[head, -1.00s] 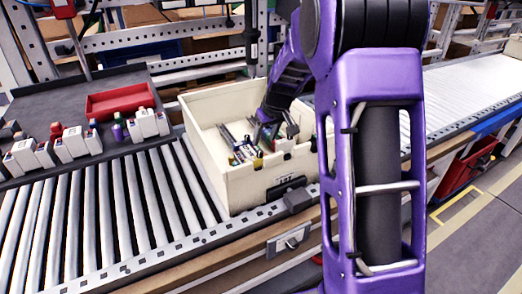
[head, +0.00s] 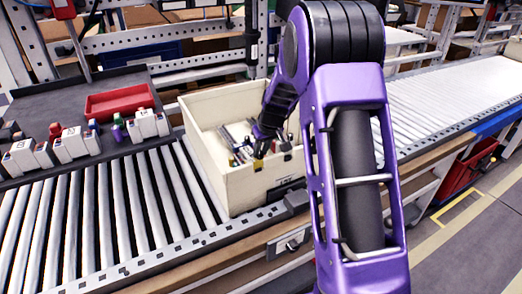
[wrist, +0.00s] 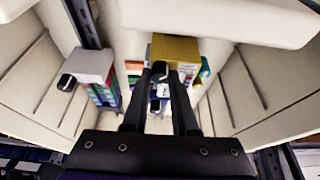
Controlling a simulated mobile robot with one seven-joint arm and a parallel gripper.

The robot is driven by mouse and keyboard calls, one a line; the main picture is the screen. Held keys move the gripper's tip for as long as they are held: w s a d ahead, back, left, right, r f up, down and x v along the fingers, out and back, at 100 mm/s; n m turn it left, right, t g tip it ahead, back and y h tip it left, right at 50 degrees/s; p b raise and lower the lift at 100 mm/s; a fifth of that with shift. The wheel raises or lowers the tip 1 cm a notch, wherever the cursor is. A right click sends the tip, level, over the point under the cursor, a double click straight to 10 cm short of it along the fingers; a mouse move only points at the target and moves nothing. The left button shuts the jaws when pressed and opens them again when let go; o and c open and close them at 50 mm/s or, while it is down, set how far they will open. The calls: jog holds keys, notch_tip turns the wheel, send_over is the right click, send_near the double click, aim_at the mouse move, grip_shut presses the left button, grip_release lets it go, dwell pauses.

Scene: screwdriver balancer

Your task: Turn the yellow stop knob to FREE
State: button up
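A yellow block (wrist: 177,47) stands inside the cream bin in the wrist view. A dark knob (wrist: 160,68) with a light mark shows at its near face; any lettering is too small to read. My gripper (wrist: 161,76) has its two fingers apart, one tip on each side of this knob; I cannot tell whether they touch it. In the head view my gripper (head: 259,150) reaches down inside the bin's near wall, with the yellow block (head: 258,163) showing just below it.
The cream bin (head: 246,192) stands on a roller conveyor (head: 90,220). Inside it, a pale device with a black knob (wrist: 67,82) stands left of the yellow block.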

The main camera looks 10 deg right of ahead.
grip_shut()
jog(key=shift+m, duration=0.3)
jog(key=m+p, duration=0.1)
jog(key=m+h+p, duration=0.1)
jog(key=m, duration=0.1)
jog(key=shift+a+r+h+p, duration=0.2)
jog(key=shift+h+p, duration=0.1)
jog(key=shift+p, duration=0.1)
jog(key=m+h+p, duration=0.1)
jog(key=m, duration=0.1)
jog(key=m+p, duration=0.1)
jog(key=m, duration=0.1)
jog(key=shift+a+m+h+p, duration=0.1)
jog(key=shift+m+h+p, duration=0.25)
jog(key=shift+m+h, duration=0.05)
jog(key=m, duration=0.2)
jog(key=m+g+h, duration=0.1)
jog(key=m, duration=0.1)
jog(key=shift+w+f+m+p, duration=0.15)
jog(key=shift+m+p, duration=0.15)
jog(key=shift+p, duration=0.1)
jog(key=m+g, duration=0.1)
jog(key=m, duration=0.1)
jog(key=m+g+h, duration=0.1)
jog(key=m, duration=0.1)
jog(key=shift+w+a+m, duration=0.1)
jog(key=shift+m, duration=0.3)
jog(key=o, duration=0.7)
grip_release()
